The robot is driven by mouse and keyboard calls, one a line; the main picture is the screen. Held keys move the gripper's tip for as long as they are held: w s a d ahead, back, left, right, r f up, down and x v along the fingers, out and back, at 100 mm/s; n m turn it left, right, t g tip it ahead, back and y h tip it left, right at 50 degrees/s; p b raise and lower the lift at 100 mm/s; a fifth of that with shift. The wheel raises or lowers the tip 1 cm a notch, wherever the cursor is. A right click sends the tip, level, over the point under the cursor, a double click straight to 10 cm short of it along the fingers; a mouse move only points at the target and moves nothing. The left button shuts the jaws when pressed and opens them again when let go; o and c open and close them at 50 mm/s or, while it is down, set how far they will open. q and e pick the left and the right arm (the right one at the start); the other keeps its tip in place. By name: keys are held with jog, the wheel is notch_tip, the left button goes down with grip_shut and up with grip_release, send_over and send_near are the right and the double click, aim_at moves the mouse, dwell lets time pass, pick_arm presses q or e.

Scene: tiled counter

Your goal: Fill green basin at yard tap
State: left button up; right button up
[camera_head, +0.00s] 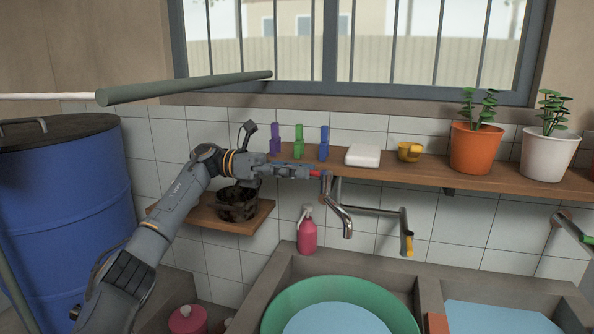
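The green basin (392,303) sits in the left sink compartment, cut off by the bottom edge. A flat pale blue surface, like water, shows inside it. A curved metal tap (341,213) comes from the wall, its spout pointing down above the back of the basin. No stream is visible from it. A small red part, like a handle (316,173), is at the top of this tap. My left gripper (311,173) reaches in from the left, with its fingertips at the red part. I cannot tell whether the fingers grip it. My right gripper is not in view.
A wooden shelf (400,173) above holds pegs, a white box, a yellow cup and potted plants. A pipe with a yellow handle (408,245) is right of the tap. A pink bottle (307,234) stands behind the basin. A blue barrel (65,220) stands left.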

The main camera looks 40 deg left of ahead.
pick_arm(q)
jog(key=shift+a, duration=0.15)
jog(key=v, duration=1.1)
jog(key=shift+a, duration=0.4)
jog(key=shift+s+d+f, duration=0.1)
jog(key=shift+f, duration=0.1)
